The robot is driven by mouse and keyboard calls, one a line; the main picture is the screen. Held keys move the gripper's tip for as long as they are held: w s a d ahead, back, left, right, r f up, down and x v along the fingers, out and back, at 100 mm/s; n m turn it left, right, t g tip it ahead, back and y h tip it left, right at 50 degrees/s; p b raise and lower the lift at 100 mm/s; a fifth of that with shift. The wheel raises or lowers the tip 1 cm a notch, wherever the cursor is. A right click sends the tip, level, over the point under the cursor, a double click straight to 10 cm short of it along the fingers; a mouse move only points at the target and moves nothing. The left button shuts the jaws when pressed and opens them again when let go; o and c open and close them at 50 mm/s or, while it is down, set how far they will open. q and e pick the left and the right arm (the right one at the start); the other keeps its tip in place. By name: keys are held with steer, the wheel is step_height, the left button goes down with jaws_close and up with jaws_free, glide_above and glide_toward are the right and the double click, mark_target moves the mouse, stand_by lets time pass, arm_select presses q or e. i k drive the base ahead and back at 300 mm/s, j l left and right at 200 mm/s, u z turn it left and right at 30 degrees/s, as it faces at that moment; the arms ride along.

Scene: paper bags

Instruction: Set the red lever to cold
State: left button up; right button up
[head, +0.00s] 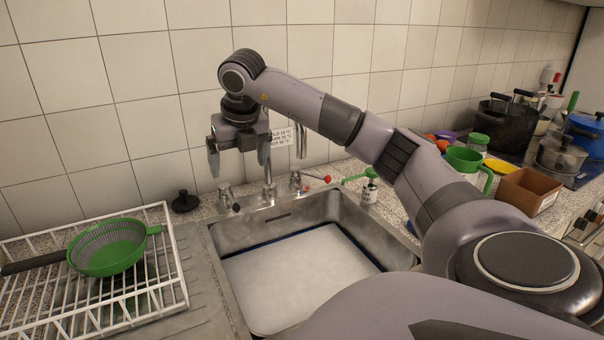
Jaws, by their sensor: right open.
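The red lever tip (327,179) shows behind the sink, to the right of the tap (269,180). Its dark shaft points right from a metal tap body (296,181). A small white label (283,138) on the wall above carries lines with temperatures, partly hidden by my gripper. My right gripper (239,163) is open and empty, fingers pointing down, above the back edge of the sink. It is up and to the left of the red lever, apart from it. My left gripper is not in view.
The steel sink (224,236) holds a pale flat sheet or water. A white rack (176,253) with a green colander (108,250) stands left. A green-topped bottle (370,190) stands close right of the lever. A brown box (527,192) and pots fill the right counter.

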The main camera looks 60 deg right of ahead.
mark_target(294, 171)
steer(key=k, duration=1)
